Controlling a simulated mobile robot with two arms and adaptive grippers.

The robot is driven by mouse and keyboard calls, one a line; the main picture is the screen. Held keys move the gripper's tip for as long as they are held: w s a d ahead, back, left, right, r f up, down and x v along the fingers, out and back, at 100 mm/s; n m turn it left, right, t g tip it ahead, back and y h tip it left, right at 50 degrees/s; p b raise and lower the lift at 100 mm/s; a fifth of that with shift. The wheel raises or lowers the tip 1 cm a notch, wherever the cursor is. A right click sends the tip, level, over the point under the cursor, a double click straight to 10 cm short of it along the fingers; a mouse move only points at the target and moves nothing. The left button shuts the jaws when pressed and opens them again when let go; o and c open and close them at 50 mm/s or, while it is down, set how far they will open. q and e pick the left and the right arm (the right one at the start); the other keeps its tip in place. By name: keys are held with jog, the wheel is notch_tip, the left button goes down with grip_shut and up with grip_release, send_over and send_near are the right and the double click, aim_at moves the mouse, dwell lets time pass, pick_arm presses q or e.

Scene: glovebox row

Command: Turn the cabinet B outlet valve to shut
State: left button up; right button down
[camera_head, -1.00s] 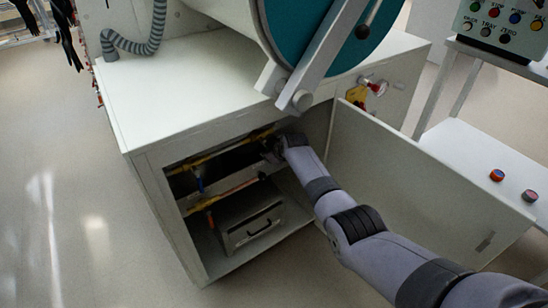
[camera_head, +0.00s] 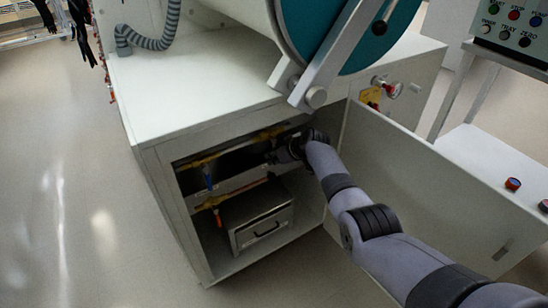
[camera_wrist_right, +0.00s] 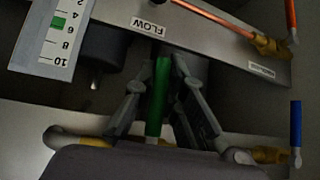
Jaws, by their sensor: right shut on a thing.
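The open cabinet (camera_head: 160,195) under the glovebox drum holds brass pipework with lever valves. My right arm reaches into it. My right gripper (camera_head: 280,153) is inside the upper right of the opening. In the right wrist view, the gripper (camera_wrist_right: 160,110) is shut on a green valve handle (camera_wrist_right: 162,75), which stands roughly upright between the fingers. A blue handle (camera_wrist_right: 296,122) and an orange handle (camera_wrist_right: 291,18) show at the right, apart from the gripper. In the head view, a blue handle (camera_head: 207,176) and an orange handle (camera_head: 218,216) hang at the left. My left gripper is not in view.
The open cabinet door (camera_head: 420,190) stands right of my arm. A grey metal box (camera_head: 262,222) with a black handle sits on the cabinet floor. A panel marked FLOW (camera_wrist_right: 153,26) and a white scale (camera_wrist_right: 52,40) are close to the gripper. Open floor (camera_head: 75,200) lies left.

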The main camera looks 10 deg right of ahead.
jog(key=shift+a+f, duration=0.1)
jog(key=c, duration=1.6)
grip_release()
jog(key=shift+c, duration=0.2)
jog(key=v, duration=1.2)
